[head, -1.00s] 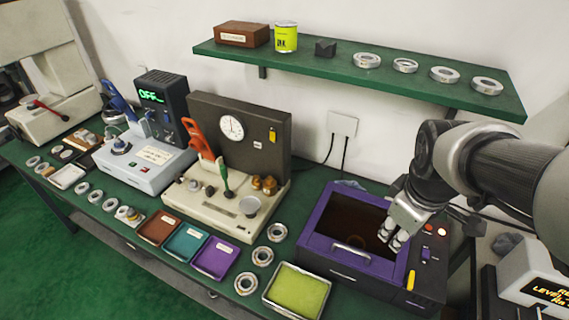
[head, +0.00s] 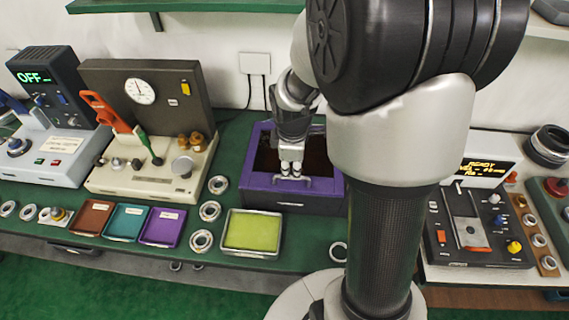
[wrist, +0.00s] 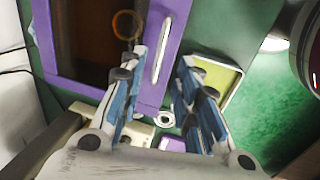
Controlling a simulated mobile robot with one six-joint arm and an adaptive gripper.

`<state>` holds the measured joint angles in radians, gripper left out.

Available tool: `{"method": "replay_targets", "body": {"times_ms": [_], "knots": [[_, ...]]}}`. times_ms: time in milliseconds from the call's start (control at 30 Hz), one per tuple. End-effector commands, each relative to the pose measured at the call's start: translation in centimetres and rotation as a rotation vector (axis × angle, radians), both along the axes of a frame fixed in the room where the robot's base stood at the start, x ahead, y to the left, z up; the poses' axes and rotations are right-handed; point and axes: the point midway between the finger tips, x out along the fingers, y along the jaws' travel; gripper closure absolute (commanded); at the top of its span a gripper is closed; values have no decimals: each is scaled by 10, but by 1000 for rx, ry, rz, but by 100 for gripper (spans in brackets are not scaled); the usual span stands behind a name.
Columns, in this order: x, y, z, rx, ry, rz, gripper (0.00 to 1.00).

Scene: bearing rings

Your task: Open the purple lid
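The purple lid (head: 257,183) is a purple frame around a dark see-through window on a box at the back of the bench. It lies shut. Its pale bar handle (wrist: 161,50) runs along the front rim. My gripper (head: 291,173) is over the front of the lid, pointing down at the handle. In the wrist view, its two blue-padded fingers (wrist: 160,60) are apart and empty, with the handle showing in line with the gap between them. I cannot tell whether the fingers touch the handle. An orange ring (wrist: 127,25) shows dimly through the window.
A beige gauge press (head: 150,180) stands farther left. My arm hides the bench right of the box. A green shelf (head: 200,5) hangs above.

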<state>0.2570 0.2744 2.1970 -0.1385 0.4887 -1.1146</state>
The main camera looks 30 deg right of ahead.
Motion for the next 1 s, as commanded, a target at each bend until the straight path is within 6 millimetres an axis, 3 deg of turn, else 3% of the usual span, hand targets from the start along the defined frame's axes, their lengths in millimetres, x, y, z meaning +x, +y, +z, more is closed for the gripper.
{"method": "replay_targets", "body": {"times_ms": [100,300,700,1000], "knots": [[3,-2,-27,1,4,0,70],[8,-5,-49,0,1,0,70],[9,-6,-54,0,0,0,70],[9,-6,-54,0,0,0,90]]}}
